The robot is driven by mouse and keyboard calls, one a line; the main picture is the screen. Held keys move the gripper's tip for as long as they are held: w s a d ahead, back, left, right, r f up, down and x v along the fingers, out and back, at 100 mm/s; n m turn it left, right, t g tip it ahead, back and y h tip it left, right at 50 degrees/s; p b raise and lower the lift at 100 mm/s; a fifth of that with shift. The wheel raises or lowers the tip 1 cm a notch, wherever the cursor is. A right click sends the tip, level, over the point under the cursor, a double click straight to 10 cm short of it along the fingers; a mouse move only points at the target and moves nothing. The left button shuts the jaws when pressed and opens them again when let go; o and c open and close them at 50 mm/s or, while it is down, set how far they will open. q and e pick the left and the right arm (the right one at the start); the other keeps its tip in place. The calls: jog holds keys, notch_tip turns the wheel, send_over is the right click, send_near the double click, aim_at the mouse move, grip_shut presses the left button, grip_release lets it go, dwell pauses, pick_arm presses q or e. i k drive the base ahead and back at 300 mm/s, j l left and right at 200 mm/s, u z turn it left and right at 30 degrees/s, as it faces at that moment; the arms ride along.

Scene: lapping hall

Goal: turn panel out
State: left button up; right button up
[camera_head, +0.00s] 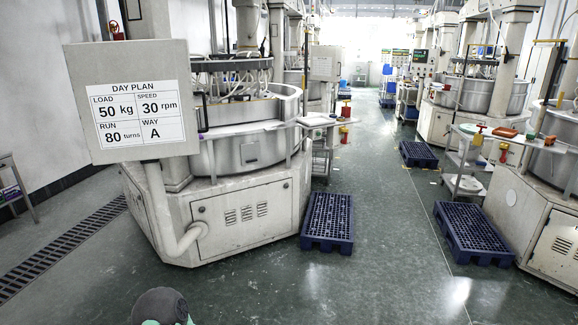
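The panel (186,60) is a light grey box at the left, in front of the nearest lapping machine. It sits on a bent white pipe arm (160,205) that rises from the machine's base. Its face is turned toward me, slightly tilted, and carries a white sheet (134,115) reading DAY PLAN: load 50 kg, speed 30 rpm, run 80 turns, way A. A small dark handle shows at its right edge. Neither of my grippers is in view; only a dark rounded part, probably mine, shows at the bottom edge.
The lapping machine (245,225) stands behind the panel. Blue pallets lie on the floor, one right of the machine (328,222) and one farther right (472,232). A small side table (318,121) stands beside the machine. A floor drain (60,250) runs along the left.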

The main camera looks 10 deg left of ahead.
aim_at(135, 99)
jog(key=i+l+u, duration=0.55)
jog(key=u, duration=0.15)
jog(key=i+l+u, duration=0.35)
jog(key=l+u, duration=0.35)
jog(key=l, duration=0.15)
